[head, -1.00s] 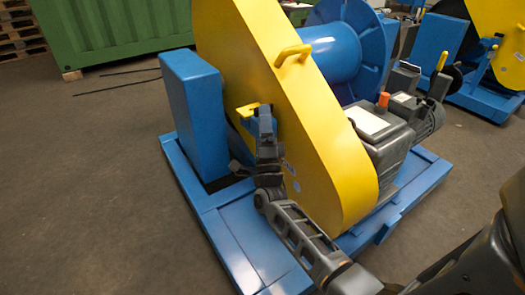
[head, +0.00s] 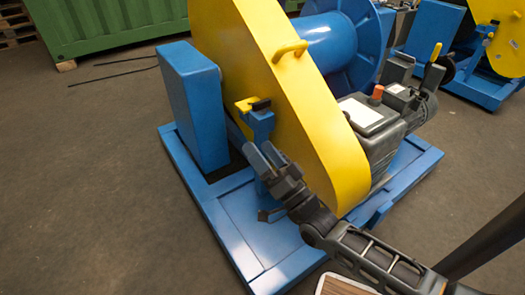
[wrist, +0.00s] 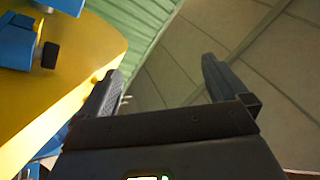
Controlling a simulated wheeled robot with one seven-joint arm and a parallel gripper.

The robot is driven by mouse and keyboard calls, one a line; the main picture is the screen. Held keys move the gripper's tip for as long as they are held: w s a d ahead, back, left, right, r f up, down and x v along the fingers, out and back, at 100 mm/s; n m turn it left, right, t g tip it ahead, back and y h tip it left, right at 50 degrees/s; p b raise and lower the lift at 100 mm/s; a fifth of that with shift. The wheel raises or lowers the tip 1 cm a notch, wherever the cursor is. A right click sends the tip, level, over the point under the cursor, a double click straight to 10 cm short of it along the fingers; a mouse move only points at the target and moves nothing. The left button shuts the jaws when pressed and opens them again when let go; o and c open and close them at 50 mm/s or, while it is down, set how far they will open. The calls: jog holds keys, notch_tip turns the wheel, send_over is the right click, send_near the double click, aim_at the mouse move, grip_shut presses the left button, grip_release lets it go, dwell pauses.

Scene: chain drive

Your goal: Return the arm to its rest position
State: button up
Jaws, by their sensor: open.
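My gripper (head: 264,154) is open and empty in front of the yellow chain guard (head: 306,118), just below a small blue bracket with a yellow and black top (head: 257,106). From the head view I cannot tell whether it touches the bracket. My arm (head: 375,258) reaches up to it from the lower right. In the wrist view my gripper (wrist: 165,88) has its two dark fingers wide apart with nothing between them. The yellow guard (wrist: 85,65) and the bracket's black knob (wrist: 50,55) are to the left of the fingers.
The guard stands on a blue base frame (head: 226,222), beside a blue upright block (head: 194,105). A grey motor unit (head: 375,140) and a blue drum (head: 330,40) are behind it. A green container (head: 110,22) is at the back. The floor on the left (head: 80,190) is clear.

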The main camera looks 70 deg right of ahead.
jog(key=shift+s+a+n+y, duration=0.25)
jog(key=shift+a+n+y, duration=0.15)
jog(key=shift+a, duration=0.05)
jog(key=shift+r, duration=0.1)
jog(key=s+a+r+n+g+y+p, duration=0.3)
jog(key=s+a+r+n, duration=0.3)
jog(key=s+a, duration=0.3)
jog(key=s+a+r+n+g+y+p, duration=0.3)
jog(key=s+a+r+n+y+p, duration=0.3)
jog(key=s+a, duration=0.4)
jog(key=shift+a+r+n, duration=0.3)
jog(key=shift+a+r, duration=0.2)
jog(key=shift+a, duration=0.6)
